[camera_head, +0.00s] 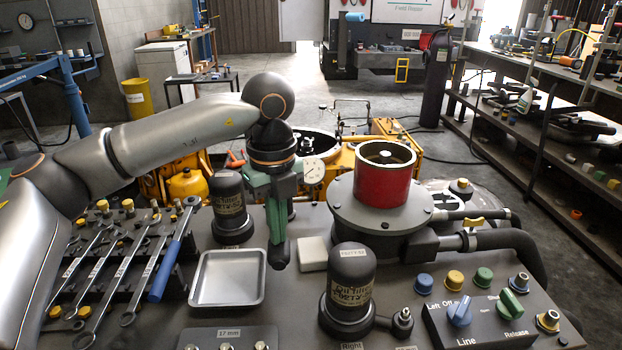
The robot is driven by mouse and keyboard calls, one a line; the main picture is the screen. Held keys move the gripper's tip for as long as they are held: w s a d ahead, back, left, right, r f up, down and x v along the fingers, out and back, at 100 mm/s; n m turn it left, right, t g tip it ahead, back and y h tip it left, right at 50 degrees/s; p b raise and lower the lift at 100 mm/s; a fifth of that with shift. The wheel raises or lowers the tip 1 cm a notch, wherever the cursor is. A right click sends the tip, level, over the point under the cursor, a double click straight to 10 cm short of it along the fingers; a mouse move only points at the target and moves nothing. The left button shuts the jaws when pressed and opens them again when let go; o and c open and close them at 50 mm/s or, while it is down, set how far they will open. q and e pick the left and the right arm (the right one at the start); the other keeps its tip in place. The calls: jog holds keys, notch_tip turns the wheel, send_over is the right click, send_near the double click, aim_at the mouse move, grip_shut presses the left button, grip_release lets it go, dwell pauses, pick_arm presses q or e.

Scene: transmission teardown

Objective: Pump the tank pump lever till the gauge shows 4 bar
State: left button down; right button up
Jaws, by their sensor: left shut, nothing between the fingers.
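My left gripper (279,262) hangs fingers-down from a green body over the bench, between a metal tray and a white block. Its dark fingers are together with nothing visible between them. A round white gauge (314,170) stands just behind and right of it; its needle is too small to read. A red open-topped cylinder (381,184), perhaps the tank, sits on a grey flanged housing (379,222) to the right. I cannot pick out the pump lever for certain; my arm and gripper may hide it. My right gripper is not in view.
An empty metal tray (228,302), a white block (313,254) and two dark oil filters (348,290) (231,205) surround the gripper. A wrench rack (112,268) is at left. A control box (480,320) with blue and green knobs and thick hoses (490,239) are at right.

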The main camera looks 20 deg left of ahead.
pick_arm(q)
notch_tip(320, 180, up, 8)
jog(key=p, duration=0.6)
jog(key=shift+f, duration=0.2)
dwell(0.3)
notch_tip(320, 180, down, 8)
jog(key=b, duration=0.6)
jog(key=shift+f, duration=0.15)
notch_tip(320, 180, up, 8)
jog(key=p, duration=0.6)
dwell(0.4)
